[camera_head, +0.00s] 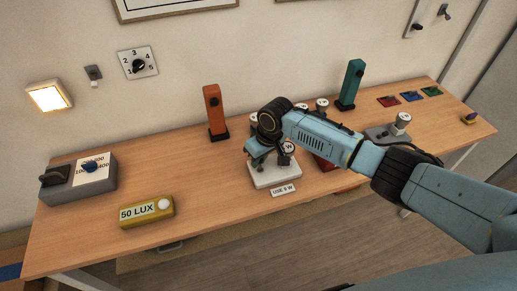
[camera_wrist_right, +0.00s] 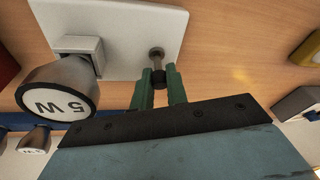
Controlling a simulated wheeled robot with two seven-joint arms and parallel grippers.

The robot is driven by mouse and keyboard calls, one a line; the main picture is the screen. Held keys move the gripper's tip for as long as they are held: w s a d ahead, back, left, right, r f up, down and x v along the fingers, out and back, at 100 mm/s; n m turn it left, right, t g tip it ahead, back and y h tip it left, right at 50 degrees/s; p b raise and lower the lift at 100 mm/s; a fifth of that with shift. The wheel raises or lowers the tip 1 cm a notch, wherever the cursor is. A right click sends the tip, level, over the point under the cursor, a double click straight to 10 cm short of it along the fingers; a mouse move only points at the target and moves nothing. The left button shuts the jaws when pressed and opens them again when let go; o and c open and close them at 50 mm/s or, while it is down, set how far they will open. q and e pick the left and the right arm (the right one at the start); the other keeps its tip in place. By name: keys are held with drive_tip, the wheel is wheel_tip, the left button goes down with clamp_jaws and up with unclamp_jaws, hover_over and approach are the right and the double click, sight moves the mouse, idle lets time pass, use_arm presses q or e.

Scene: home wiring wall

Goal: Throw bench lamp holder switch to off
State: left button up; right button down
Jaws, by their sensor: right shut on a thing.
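The bench lamp holder is a white plate (camera_head: 277,179) on the wooden bench; it also fills the upper part of the right wrist view (camera_wrist_right: 115,15). A lamp marked 5 W (camera_wrist_right: 58,95) sits in its socket. The holder's switch is a small metal toggle lever with a dark tip (camera_wrist_right: 157,68). My right gripper (camera_head: 258,163) is over the plate's left part. In the wrist view its green fingers (camera_wrist_right: 158,82) are shut on the lever's tip. In the head view the fingers and arm hide the switch and part of the lamp. My left gripper is not in view.
A "USE 5 W" card (camera_head: 283,190) lies in front of the holder. A yellow 50 LUX meter (camera_head: 147,212) and a grey dial box (camera_head: 77,182) stand left. An orange post (camera_head: 215,112) and a green post (camera_head: 350,84) stand behind. Another lamp on a grey base (camera_head: 385,134) stands right.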

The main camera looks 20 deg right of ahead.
sight(262, 175)
drive_tip(key=t+p, duration=0.1)
drive_tip(key=s+t+p, duration=0.1)
drive_tip(key=p, duration=0.1)
drive_tip(key=shift+s+r+t+p, duration=0.1)
drive_tip(key=shift+r+t+p, duration=0.2)
drive_tip(key=shift+s+f+t+p, duration=0.1)
drive_tip(key=shift+s+t+p, duration=0.2)
drive_tip(key=shift+t+p, duration=0.45)
drive_tip(key=shift+s+f+n+t, duration=0.15)
drive_tip(key=shift+n+t, duration=0.15)
drive_tip(key=shift+t, duration=0.25)
drive_tip(key=shift+s+f+t+y, duration=0.1)
drive_tip(key=shift+s+t+y, duration=0.2)
drive_tip(key=shift+t, duration=0.4)
drive_tip(key=shift+s+f+t+b, duration=0.1)
drive_tip(key=shift+s+t+b, duration=0.1)
drive_tip(key=shift+t+b, duration=0.5)
drive_tip(key=shift+t, duration=0.3)
drive_tip(key=c, duration=1.4)
unclamp_jaws()
